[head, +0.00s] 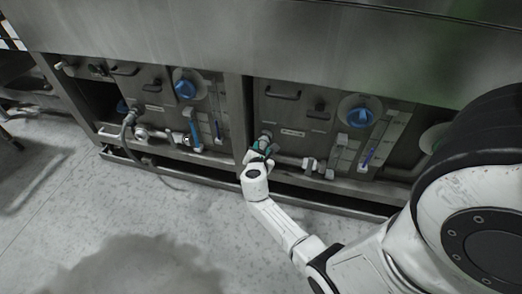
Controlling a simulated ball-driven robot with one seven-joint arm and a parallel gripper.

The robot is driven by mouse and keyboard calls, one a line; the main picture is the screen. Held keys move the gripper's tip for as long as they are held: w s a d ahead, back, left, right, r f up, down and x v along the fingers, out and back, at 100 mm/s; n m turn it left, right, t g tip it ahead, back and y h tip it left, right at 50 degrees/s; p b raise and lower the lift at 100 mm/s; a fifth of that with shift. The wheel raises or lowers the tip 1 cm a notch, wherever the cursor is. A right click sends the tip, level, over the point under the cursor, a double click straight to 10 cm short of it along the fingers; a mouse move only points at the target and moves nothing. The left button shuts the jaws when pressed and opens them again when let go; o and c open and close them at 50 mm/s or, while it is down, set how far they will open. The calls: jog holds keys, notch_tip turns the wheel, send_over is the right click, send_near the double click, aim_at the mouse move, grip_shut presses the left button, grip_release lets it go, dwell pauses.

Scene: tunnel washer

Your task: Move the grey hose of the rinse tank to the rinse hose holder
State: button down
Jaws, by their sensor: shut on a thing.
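My gripper (262,152) is at the lower left of the right-hand machine panel, with greenish fingers. It is shut on a small grey fitting (265,138), which sits close against the panel front. The fingers and wrist hide much of this fitting, and I cannot tell whether it is the end of a hose. A grey hose (126,126) hangs in a curve in front of the left-hand panel, well to the left of my gripper. Its lower part drops towards the base rail. I cannot make out which part is the rinse hose holder.
Blue round knobs (185,88) (360,116) and a blue lever (195,130) stick out from the panels. Pipes and valves (310,164) run low to the right of my gripper. A steel ledge overhangs above. The floor (90,215) in front is clear.

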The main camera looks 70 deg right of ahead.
jog(key=shift+d, duration=0.3)
dwell(0.5)
jog(key=c, duration=0.6)
grip_release()
jog(key=p+v, duration=0.4)
jog(key=v, duration=0.7)
jog(key=shift+f, duration=0.1)
